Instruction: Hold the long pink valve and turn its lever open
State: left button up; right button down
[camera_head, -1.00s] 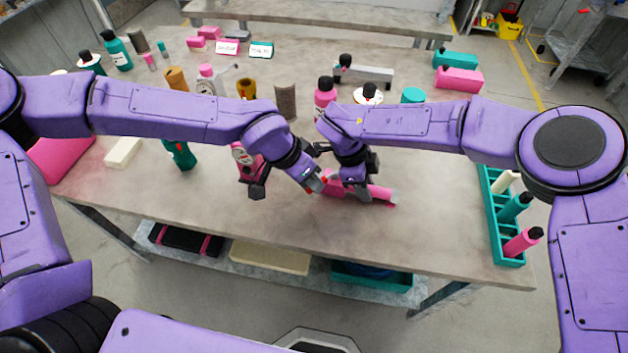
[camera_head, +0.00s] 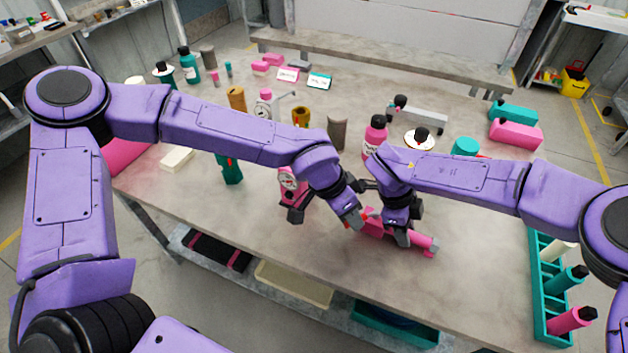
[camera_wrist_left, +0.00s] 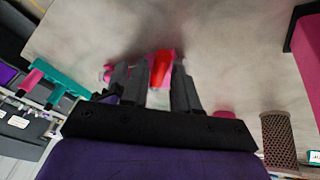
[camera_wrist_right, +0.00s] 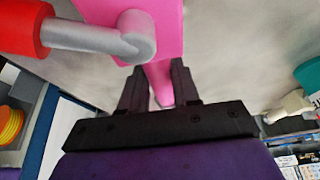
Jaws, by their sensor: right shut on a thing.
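The long pink valve (camera_head: 418,240) is near the front edge of the table, below my right gripper (camera_head: 400,228). In the right wrist view, my right gripper (camera_wrist_right: 158,88) is shut on a narrow pink part (camera_wrist_right: 160,75) of the valve. There, the grey lever (camera_wrist_right: 95,38) joins the pink body and ends in a red grip (camera_wrist_right: 22,28) on the left. My left gripper (camera_head: 362,218) is beside the valve at the lever's side. In the left wrist view, its open fingers (camera_wrist_left: 152,80) have the red grip (camera_wrist_left: 160,68) in the gap between them; contact is unclear.
A pink gauge unit (camera_head: 291,187) and a green part (camera_head: 230,168) stand left of my left gripper. A pink bottle (camera_head: 374,135) and a brown cylinder (camera_head: 337,133) stand behind. A teal rack (camera_head: 538,300) with tubes is at the right edge.

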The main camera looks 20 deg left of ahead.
pick_arm(q)
jog(key=d+n, duration=0.1)
jog(key=n, duration=0.1)
jog(key=s+d+n+t+y, duration=0.1)
jog(key=shift+s+n, duration=0.25)
jog(key=shift+n, duration=0.15)
jog(key=d+n, duration=0.1)
jog(key=d+n+t+y, duration=0.1)
jog(key=n, duration=0.1)
jog(key=shift+s, duration=0.35)
jog(key=v, duration=1.2)
jog(key=s+d+f+n+g+y, duration=0.1)
jog(key=s+f+n, duration=0.45)
jog(key=f, duration=0.35)
jog(key=s+d+f+n+g+y, duration=0.1)
jog(key=s+d+f+n+y, duration=0.1)
jog(key=s+f+n, duration=0.6)
jog(key=s+a+f+m+t+y, duration=0.1)
jog(key=a+f+m, duration=0.2)
jog(key=a+f, duration=1.1)
jog(key=shift+s+f+y, duration=0.3)
jog(key=shift+f+y, duration=0.1)
jog(key=shift+f, duration=0.45)
